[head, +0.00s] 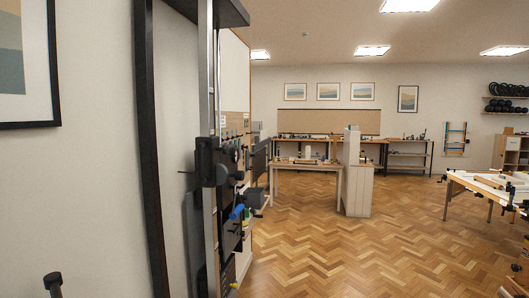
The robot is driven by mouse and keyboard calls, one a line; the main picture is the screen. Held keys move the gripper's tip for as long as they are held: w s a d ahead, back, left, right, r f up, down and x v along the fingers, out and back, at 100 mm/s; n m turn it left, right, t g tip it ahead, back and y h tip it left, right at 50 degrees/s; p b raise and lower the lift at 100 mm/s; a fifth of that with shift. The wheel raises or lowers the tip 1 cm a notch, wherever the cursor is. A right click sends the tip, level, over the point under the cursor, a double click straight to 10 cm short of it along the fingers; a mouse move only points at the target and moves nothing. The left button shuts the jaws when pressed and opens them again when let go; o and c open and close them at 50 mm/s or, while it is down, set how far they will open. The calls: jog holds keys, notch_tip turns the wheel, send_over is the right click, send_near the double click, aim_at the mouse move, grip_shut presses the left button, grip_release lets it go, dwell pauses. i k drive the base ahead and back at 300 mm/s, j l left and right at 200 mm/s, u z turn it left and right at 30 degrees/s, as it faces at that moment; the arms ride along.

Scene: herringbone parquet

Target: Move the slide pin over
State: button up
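I cannot pick out the slide pin with certainty. A tall upright machine stands close by on the left, with a metal rail (211,70) and a dark carriage (216,162) on it. Small dark knobs and a blue part (237,212) sit beside and below the carriage. Any pin there is too small or hidden to tell. I see no gripper that I can make out in this view.
A dark post (153,150) stands against the left wall. A dark-topped upright piece (54,284) shows at the bottom left. Beyond are a wooden table (306,167), a pale cabinet (357,190) and a workbench (465,184) at right. The parquet floor (340,250) between is clear.

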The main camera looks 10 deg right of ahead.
aim_at(225, 148)
jog(key=i+l+u, duration=0.25)
jog(key=i+l+z, duration=0.1)
jog(key=i+l, duration=0.85)
jog(key=i, duration=0.25)
jog(key=i+l+z, duration=0.15)
jog(key=i+l, duration=0.3)
jog(key=i, duration=0.15)
